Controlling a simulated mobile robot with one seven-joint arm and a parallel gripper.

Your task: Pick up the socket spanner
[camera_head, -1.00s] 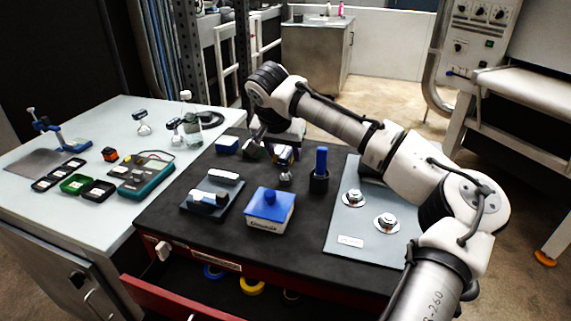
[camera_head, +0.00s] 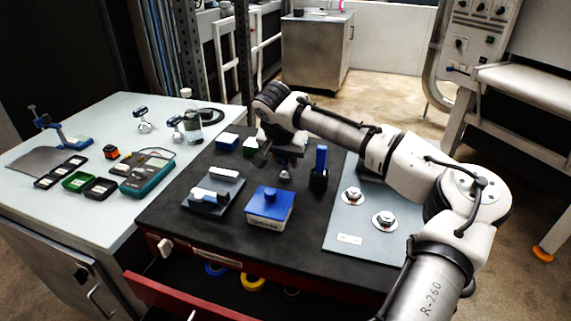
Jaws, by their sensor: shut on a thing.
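An upright tool with a metallic lower end (camera_head: 285,173), which I take to be the socket spanner, is on the dark worktop between the blue-lidded box and the far edge. My gripper (camera_head: 283,154) is over its top and shut on it. The gripper body hides the tool's upper part. I cannot tell whether its lower end touches the worktop.
A black holder with a blue upright handle (camera_head: 321,160) stands close to the right. The blue-lidded box (camera_head: 269,209) is in front, a tray (camera_head: 213,201) at left. A grey plate (camera_head: 352,229) lies right, under my arm. A red drawer (camera_head: 190,300) is open below.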

